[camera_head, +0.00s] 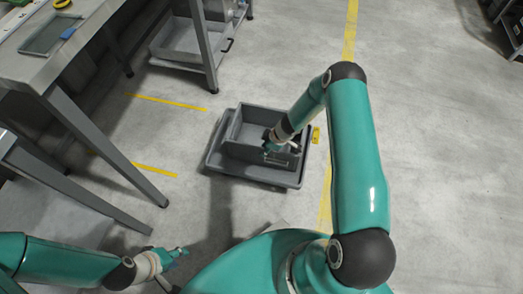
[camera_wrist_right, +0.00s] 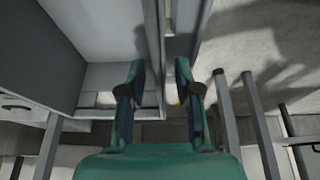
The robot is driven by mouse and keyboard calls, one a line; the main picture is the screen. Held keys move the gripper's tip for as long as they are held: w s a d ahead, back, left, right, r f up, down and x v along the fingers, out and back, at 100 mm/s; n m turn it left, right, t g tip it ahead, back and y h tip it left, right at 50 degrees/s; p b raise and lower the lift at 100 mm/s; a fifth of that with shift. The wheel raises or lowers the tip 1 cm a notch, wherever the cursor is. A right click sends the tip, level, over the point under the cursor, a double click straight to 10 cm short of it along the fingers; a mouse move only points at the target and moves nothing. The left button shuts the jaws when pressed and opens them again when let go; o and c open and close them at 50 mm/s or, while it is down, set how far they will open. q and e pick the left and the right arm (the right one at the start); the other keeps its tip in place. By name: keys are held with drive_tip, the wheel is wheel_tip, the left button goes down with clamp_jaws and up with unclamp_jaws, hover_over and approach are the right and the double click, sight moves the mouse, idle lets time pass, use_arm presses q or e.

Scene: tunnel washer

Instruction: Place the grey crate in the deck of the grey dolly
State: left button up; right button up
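The grey crate (camera_head: 236,128) is an open, empty-looking box standing within the outline of the grey dolly's deck (camera_head: 214,157) on the floor. I cannot tell whether its bottom lies flat on the deck. My right gripper (camera_head: 273,149) is at the crate's near right side and hides part of it. In the right wrist view the two fingers of this gripper (camera_wrist_right: 160,72) are apart, on either side of a grey wall edge, with a visible gap.
A steel table (camera_head: 50,65) stands at the left, its legs reaching toward the dolly. Another grey bin (camera_head: 180,42) sits on a low shelf behind. Yellow lines mark the floor. Open concrete floor (camera_head: 440,130) lies to the right.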

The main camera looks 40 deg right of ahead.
drive_tip(key=p+v, duration=0.2)
drive_tip(key=v, duration=0.5)
drive_tip(key=shift+s+r+p, duration=0.1)
drive_tip(key=shift+p, duration=0.3)
drive_tip(key=s+a+r+m+y, duration=0.1)
drive_tip(key=s+a+r+m, duration=0.15)
drive_tip(key=a, duration=0.55)
drive_tip(key=s+a+r+m+y, duration=0.1)
drive_tip(key=s+a+m, duration=0.15)
drive_tip(key=a, duration=0.45)
drive_tip(key=s+a+r+m+g, duration=0.2)
drive_tip(key=s+a+m, duration=0.3)
drive_tip(key=s, duration=0.7)
drive_tip(key=shift+a+r+g+h, duration=0.4)
drive_tip(key=shift+a+r, duration=0.15)
drive_tip(key=shift+a, duration=0.4)
drive_tip(key=shift+s+r, duration=0.1)
drive_tip(key=shift+s, duration=0.05)
wheel_tip(320, 180, up, 23)
drive_tip(key=p, duration=2.3)
